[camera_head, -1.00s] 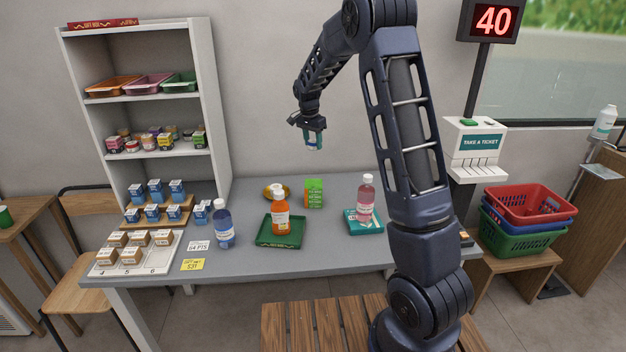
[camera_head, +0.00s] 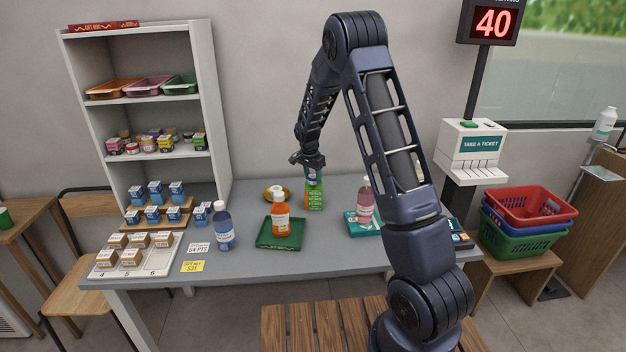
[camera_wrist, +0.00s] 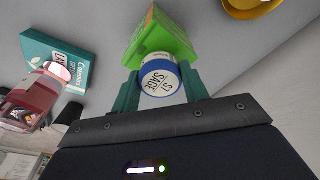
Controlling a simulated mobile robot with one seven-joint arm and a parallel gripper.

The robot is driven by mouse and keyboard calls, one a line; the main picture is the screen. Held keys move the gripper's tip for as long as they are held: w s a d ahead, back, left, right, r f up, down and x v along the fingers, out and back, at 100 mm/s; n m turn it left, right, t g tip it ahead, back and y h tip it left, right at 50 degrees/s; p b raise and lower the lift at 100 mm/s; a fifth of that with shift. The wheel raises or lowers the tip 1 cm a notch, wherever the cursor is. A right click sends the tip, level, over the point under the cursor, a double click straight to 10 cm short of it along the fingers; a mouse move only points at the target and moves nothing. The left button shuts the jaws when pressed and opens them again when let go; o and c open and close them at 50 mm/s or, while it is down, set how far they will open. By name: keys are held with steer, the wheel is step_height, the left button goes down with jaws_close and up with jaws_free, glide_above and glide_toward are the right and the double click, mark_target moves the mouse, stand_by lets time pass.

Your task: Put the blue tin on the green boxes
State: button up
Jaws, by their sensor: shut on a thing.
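My gripper (camera_head: 313,175) is at the back of the grey counter, low over the green boxes (camera_head: 315,197). In the wrist view its teal fingers (camera_wrist: 158,88) are shut on the blue tin (camera_wrist: 160,77), which has a white lid with dark lettering and a blue rim. The green boxes show just beyond the tin in the wrist view (camera_wrist: 158,38). In the head view the tin is mostly hidden by the fingers. I cannot tell whether the tin touches the top of the boxes.
An orange bottle (camera_head: 280,216) on a green tray (camera_head: 266,240) stands front left of the boxes. A pink bottle (camera_head: 364,203) stands by a teal box (camera_head: 352,226) to the right. A yellow bowl (camera_head: 270,192) is at the left. The shelf (camera_head: 214,110) rises further left.

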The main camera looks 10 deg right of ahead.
mark_target(311, 178)
steer(key=shift+f, duration=0.55)
steer(key=o, duration=1)
steer(key=shift+f, duration=0.15)
step_height(311, 178, up, 12)
steer(key=s+a, duration=0.1)
steer(key=s+d+r+n+y, duration=0.1)
steer(key=s+d+r+n, duration=0.1)
steer(key=s+d+r, duration=0.65)
steer(key=s+d+r+n+t, duration=0.15)
steer(key=s+d+r, duration=0.25)
steer(key=s+r, duration=0.6)
steer(key=s+d+n, duration=0.1)
steer(key=s, duration=0.7)
steer(key=s+d+f+n+t, duration=0.1)
steer(key=s+d+n, duration=0.1)
steer(key=s, duration=0.6)
steer(key=s+d+n+t, duration=0.1)
steer(key=s+n, duration=0.1)
steer(key=s, duration=0.7)
steer(key=shift+d+f+n, duration=0.25)
steer(key=shift+d+f, duration=0.1)
steer(key=shift+d, duration=0.05)
